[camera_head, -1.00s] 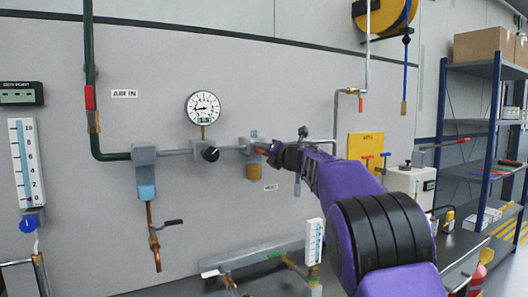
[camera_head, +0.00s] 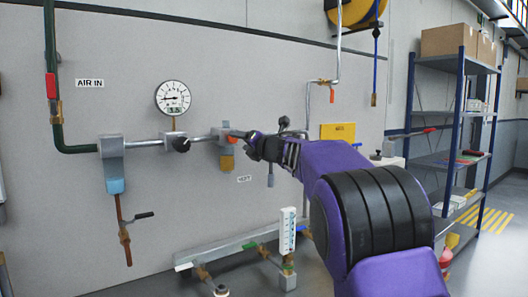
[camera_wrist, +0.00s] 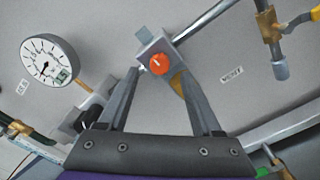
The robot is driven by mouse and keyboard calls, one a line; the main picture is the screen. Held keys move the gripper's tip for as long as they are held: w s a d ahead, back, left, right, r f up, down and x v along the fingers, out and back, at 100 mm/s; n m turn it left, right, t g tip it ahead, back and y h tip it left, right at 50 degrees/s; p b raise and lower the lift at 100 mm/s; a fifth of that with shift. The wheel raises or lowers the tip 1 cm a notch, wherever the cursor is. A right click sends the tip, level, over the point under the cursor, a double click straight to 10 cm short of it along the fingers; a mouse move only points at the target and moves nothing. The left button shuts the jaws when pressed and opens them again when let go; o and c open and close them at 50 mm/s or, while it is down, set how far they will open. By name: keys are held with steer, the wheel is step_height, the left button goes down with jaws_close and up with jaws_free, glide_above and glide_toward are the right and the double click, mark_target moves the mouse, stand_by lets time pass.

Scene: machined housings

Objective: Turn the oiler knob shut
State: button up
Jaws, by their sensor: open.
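The oiler (camera_head: 224,133) is a grey block with an amber bowl (camera_head: 227,162) below it, on the wall pipe right of the gauge. In the wrist view its round orange knob (camera_wrist: 160,64), with a light mark on its face, points towards me. My gripper (camera_wrist: 158,74) is open, its two fingers on either side of the knob in that view. I cannot tell whether they reach around the knob or stop short of it. In the head view my gripper (camera_head: 247,142) is close to the oiler's right side and hides part of it.
A pressure gauge (camera_head: 173,97) and a black knob (camera_head: 181,144) are left of the oiler. A filter with a blue bowl (camera_head: 116,186) hangs further left. A white flow meter (camera_head: 287,230) stands below. Shelves (camera_head: 455,110) are at the right.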

steer(key=b+v, duration=0.1)
steer(key=v, duration=1.2)
steer(key=shift+s+d, duration=0.2)
steer(key=shift+s, duration=0.1)
